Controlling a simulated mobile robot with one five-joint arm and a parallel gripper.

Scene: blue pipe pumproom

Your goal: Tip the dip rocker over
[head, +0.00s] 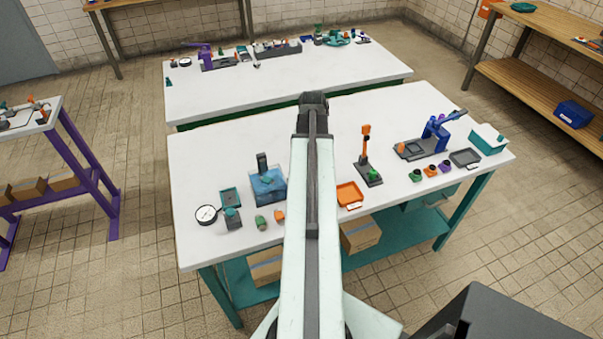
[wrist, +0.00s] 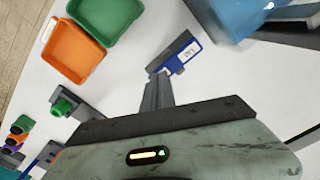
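A translucent blue tank (head: 268,187) with a dark upright piece (head: 262,163) stands left of my arm on the near white table. It looks like the dip rocker, though I cannot be sure. Part of the blue tank (wrist: 240,14) shows at the upper right in the wrist view. My gripper (wrist: 158,94) has its narrow fingers together, with nothing visible between them. They point at a small grey and blue piece with a white label (wrist: 182,54), just beyond the tips. I cannot tell whether they touch. In the head view my arm hides the fingertips and this piece.
The orange tray (head: 349,194) and a stand with a green knob (head: 370,172) are right of my arm. A green tray (wrist: 106,26) shows in the wrist view. A dial gauge (head: 206,214) is at left, and a blue lever press (head: 437,132) at right. The table's back left is clear.

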